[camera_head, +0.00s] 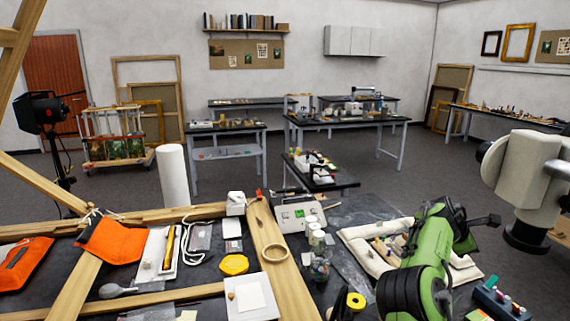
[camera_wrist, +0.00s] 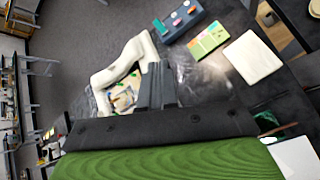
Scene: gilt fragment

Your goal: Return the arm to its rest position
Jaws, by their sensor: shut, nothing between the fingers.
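My green and black arm (camera_head: 430,265) stands bent over the right part of the near workbench in the head view. In the wrist view my gripper (camera_wrist: 156,80) points out over the bench, its dark fingers together and empty. Beyond the fingertips lies a cream padded rest (camera_wrist: 137,48) with small gilt and coloured fragments (camera_wrist: 124,96) inside its ring. The padded rest also shows in the head view (camera_head: 357,238), partly hidden behind my arm. I cannot tell whether the fingertips are above or touching anything, but no object is between them.
A blue-grey rack (camera_head: 500,303) with small jars stands right of my arm. Glass jars (camera_head: 319,262) and a white device (camera_head: 298,214) stand to its left. A wooden frame (camera_head: 280,262) crosses the bench. A white microscope-like instrument (camera_head: 528,170) hangs at the right.

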